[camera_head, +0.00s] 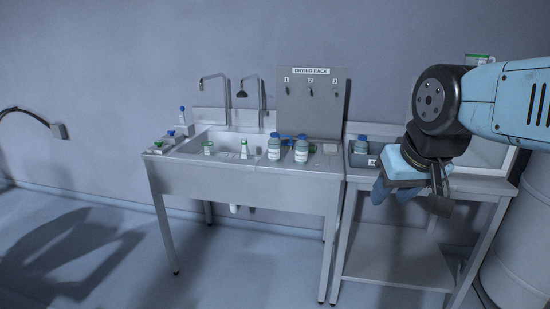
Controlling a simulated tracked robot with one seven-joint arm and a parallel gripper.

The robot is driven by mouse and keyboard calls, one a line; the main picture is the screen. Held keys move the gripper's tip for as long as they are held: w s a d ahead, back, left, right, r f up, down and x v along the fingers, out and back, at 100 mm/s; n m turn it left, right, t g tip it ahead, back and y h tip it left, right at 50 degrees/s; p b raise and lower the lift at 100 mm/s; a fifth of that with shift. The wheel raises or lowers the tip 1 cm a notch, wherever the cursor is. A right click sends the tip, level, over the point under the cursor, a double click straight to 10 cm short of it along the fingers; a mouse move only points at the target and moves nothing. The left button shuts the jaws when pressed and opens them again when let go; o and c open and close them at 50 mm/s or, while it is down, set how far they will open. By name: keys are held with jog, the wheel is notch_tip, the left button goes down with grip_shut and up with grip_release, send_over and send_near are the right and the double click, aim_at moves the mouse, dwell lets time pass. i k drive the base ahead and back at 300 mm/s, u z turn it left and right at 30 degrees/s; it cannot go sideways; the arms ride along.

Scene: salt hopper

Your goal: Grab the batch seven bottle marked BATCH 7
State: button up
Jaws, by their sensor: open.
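Two white bottles with blue caps stand side by side on the front ledge of the sink unit, a left one (274,149) and a right one (301,152). Another blue-capped bottle (361,147) stands on the bench to the right. The label print is too small to read, so I cannot tell which is marked BATCH 7. My gripper (440,193) is open, in front of the right bench and to the right of all these bottles, apart from them. My arm hides part of that bench.
Two taps (227,92) and a drying rack panel (311,104) rise behind. A grey drum (523,245) stands far right. The floor (120,265) at left is clear.

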aim_at(274, 143)
jog(key=u, duration=0.15)
jog(key=k, duration=0.2)
jog(key=z, duration=0.65)
jog(key=i, duration=0.1)
jog(key=u, duration=2.7)
jog(key=i, duration=1.45)
jog(key=z, duration=2.25)
